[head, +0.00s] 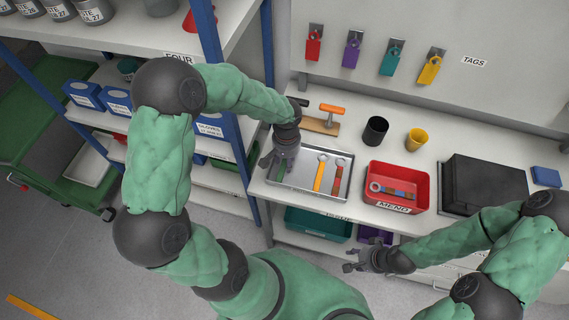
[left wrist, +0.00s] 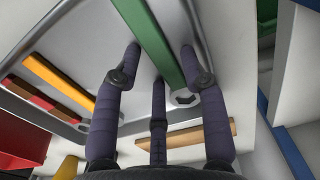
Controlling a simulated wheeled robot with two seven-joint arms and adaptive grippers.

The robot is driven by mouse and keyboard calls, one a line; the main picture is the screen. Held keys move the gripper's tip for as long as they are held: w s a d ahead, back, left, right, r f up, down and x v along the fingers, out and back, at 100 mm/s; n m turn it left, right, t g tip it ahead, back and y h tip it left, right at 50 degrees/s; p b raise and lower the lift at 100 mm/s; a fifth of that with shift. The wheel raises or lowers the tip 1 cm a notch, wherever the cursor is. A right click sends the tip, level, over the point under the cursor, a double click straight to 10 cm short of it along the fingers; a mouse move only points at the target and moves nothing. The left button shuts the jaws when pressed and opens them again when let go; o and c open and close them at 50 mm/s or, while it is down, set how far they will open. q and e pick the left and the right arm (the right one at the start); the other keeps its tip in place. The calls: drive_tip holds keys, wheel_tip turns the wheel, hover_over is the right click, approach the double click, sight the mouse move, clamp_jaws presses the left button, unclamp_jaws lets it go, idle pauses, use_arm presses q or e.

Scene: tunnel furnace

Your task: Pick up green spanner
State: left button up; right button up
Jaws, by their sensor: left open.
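The green spanner (left wrist: 155,40) lies in the metal tray (head: 300,183). In the left wrist view it runs between the spread fingers of my left gripper (left wrist: 161,52), with its ring end (left wrist: 185,97) showing near the tray's rim. In the head view only a little of the green spanner (head: 281,172) shows beside my left gripper (head: 268,162), which is over the tray's left end. My left gripper is open, and I cannot tell whether it touches the spanner. My right gripper (head: 352,260) is open and empty, in front of the bench.
A yellow spanner (head: 319,176) and a brown-and-red one (head: 337,177) lie in the same tray. A red bin marked MEND (head: 397,205) stands to the right. A blue shelf post (head: 268,50) stands close left.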

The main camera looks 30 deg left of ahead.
use_arm(q)
clamp_jaws()
drive_tip(key=shift+r, duration=0.1)
drive_tip(key=shift+w+r, duration=0.1)
drive_tip(key=shift+r, duration=0.35)
wheel_tip(320, 180, up, 2)
drive_tip(key=shift+r+p, duration=0.15)
drive_tip(key=shift+p, duration=0.3)
drive_tip(key=s+d+r+p, duration=0.3)
drive_tip(key=s+d+r, duration=0.5)
drive_tip(key=s, duration=0.3)
drive_tip(key=shift+d+r, duration=0.3)
drive_tip(key=shift+r, duration=0.55)
